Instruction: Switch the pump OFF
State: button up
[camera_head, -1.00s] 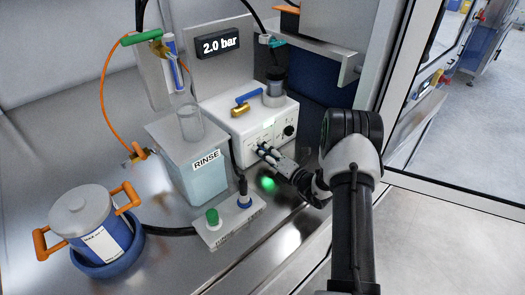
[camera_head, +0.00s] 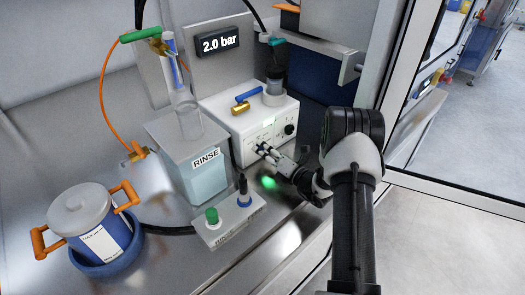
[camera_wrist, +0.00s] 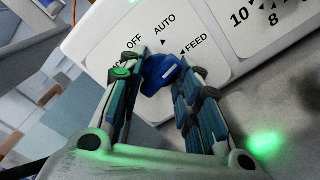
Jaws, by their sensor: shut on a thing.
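The pump (camera_head: 240,128) is a white box with a blue-handled valve on top and a black dial at the right of its front. In the wrist view, its front panel (camera_wrist: 100,42) has a blue selector knob (camera_wrist: 162,72) below the words OFF, AUTO and FEED. My gripper (camera_wrist: 165,78) is shut on this knob, one finger on each side. The fingers cover much of the knob, so I cannot tell surely which word it points to. In the head view my gripper (camera_head: 270,156) meets the lower front of the pump; the knob is hidden there.
A RINSE container (camera_head: 205,182) stands left of the pump. A lidded pot (camera_head: 85,218) with orange handles is at left. A display (camera_head: 218,42) behind reads 2.0 bar. A cabinet frame (camera_head: 384,70) borders the right.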

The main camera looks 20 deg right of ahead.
jog(key=n+b, duration=0.2)
jog(key=n, duration=0.1)
jog(key=shift+f+n, duration=0.15)
jog(key=shift+n, duration=0.15)
jog(key=n, duration=0.2)
jog(key=shift+n, duration=1)
jog(key=n, duration=0.2)
jog(key=shift+n, duration=0.4)
jog(key=n, duration=0.4)
jog(key=o, duration=0.7)
jog(key=shift+n, duration=0.6)
jog(key=o, duration=0.6)
